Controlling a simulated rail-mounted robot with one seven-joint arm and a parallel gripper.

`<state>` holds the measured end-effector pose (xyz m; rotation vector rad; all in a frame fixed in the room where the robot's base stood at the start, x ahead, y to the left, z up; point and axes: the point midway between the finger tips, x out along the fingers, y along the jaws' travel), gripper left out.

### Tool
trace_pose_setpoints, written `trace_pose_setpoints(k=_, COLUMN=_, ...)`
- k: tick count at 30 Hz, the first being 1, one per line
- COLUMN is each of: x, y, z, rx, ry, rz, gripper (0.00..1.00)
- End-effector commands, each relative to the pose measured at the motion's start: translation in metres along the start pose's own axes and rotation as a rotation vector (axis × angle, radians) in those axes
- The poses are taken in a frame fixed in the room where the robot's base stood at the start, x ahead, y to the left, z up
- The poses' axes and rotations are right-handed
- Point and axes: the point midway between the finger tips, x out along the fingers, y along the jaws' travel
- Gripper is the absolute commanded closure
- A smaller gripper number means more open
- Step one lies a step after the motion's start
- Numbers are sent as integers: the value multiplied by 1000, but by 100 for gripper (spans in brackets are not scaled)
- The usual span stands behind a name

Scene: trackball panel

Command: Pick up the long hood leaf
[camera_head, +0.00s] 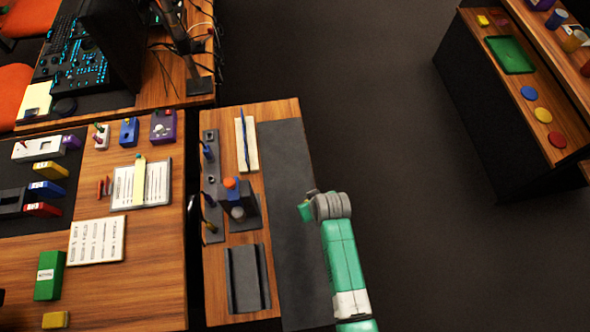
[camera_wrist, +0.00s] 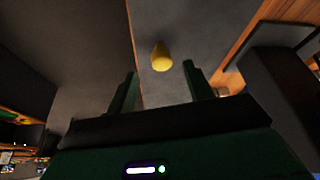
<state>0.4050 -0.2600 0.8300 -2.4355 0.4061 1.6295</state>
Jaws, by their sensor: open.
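My gripper (camera_head: 305,205) is at the right edge of the small wooden table (camera_head: 285,110), over a dark grey mat (camera_head: 283,150). In the wrist view its two fingers (camera_wrist: 162,88) stand apart with nothing between them. A long, thin dark-blue strip (camera_head: 245,138) lies lengthwise on a cream block (camera_head: 252,158) at the back of this table; it may be the long hood leaf, but I cannot tell for sure. My gripper is to the right of it and nearer the front. A dark housing with a grey ball (camera_head: 238,213) stands left of my gripper.
A dark grey railed tray (camera_head: 248,278) lies at the table's front. Upright pegs (camera_head: 208,151) stand along its left side. A yellow rounded object (camera_wrist: 161,57) shows beyond my fingers. Left is a table with cards (camera_head: 97,240) and coloured blocks. Open floor (camera_head: 400,130) lies right.

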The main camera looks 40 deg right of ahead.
Motion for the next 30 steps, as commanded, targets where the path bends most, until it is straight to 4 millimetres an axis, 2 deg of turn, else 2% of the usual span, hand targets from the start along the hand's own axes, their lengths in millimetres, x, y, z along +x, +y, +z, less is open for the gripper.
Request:
trace_pose_setpoints(k=9, x=47, y=-4, z=2, rx=-1, ry=0, rz=0, gripper=48)
trace_pose_setpoints(k=17, x=51, y=-4, z=1, rx=0, ry=2, rz=0, gripper=48)
trace_pose_setpoints(k=20, x=50, y=-4, z=1, rx=0, ry=2, rz=0, gripper=64)
trace_pose_setpoints(k=25, x=50, y=-4, z=1, rx=0, ry=2, rz=0, gripper=97)
trace_pose_setpoints(k=26, x=50, y=-4, z=1, rx=0, ry=2, rz=0, gripper=100)
trace_pose_setpoints(k=30, x=50, y=-4, z=1, rx=0, ry=3, rz=0, gripper=100)
